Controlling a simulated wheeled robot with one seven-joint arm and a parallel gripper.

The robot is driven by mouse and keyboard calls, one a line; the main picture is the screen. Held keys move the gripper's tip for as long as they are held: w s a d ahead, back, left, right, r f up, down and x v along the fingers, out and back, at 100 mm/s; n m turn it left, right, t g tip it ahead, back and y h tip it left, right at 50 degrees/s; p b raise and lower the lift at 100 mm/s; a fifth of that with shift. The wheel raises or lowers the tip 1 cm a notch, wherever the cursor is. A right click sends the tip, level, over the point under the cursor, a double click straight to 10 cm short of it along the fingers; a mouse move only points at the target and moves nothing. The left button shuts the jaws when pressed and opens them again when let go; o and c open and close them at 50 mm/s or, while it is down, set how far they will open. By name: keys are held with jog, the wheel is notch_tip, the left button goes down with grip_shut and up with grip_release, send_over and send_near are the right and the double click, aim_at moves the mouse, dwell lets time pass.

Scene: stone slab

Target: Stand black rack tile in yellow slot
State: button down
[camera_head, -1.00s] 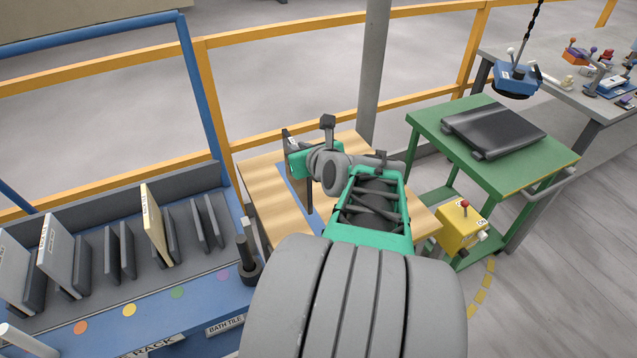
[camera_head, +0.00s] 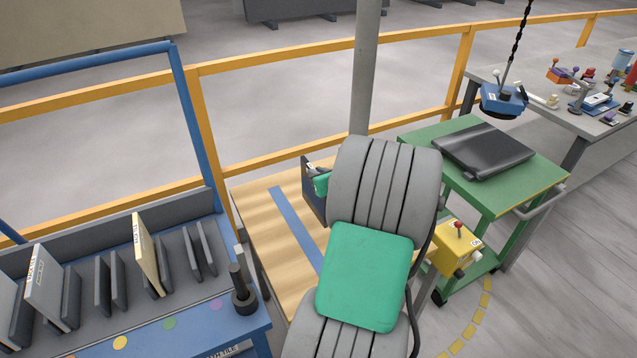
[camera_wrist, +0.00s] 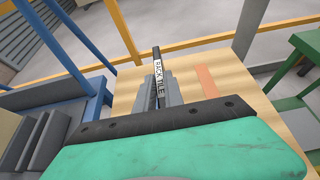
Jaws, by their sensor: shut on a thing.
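The black rack tile (camera_wrist: 157,72), dark with a white RACK TILE label, is seen edge-on between the grey fingers of my gripper (camera_wrist: 161,94) in the wrist view. My gripper is shut on it. In the head view part of the dark tile (camera_head: 312,196) shows over the wooden table, left of my arm. My arm hides most of the gripper there. The yellow slot (camera_head: 110,284) is the empty gap between two grey dividers in the blue rack, behind the yellow dot (camera_head: 120,342).
A pale tile (camera_head: 45,284) and a beige tile (camera_head: 146,250) stand in other slots. A dark post (camera_head: 241,282) rises at the rack's right end. The wooden table (camera_head: 265,225) has a blue strip. A yellow railing (camera_head: 290,146) and grey pole (camera_head: 363,80) stand behind.

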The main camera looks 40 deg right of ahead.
jog(key=shift+w+d+f, duration=0.1)
jog(key=shift+d+f, duration=0.1)
jog(key=shift+d, duration=0.05)
jog(key=shift+d+f, duration=0.1)
jog(key=shift+f, duration=1.65)
jog(key=c, duration=1.9)
grip_release()
jog(key=shift+f, duration=0.15)
jog(key=o, duration=0.4)
jog(key=shift+o, duration=0.2)
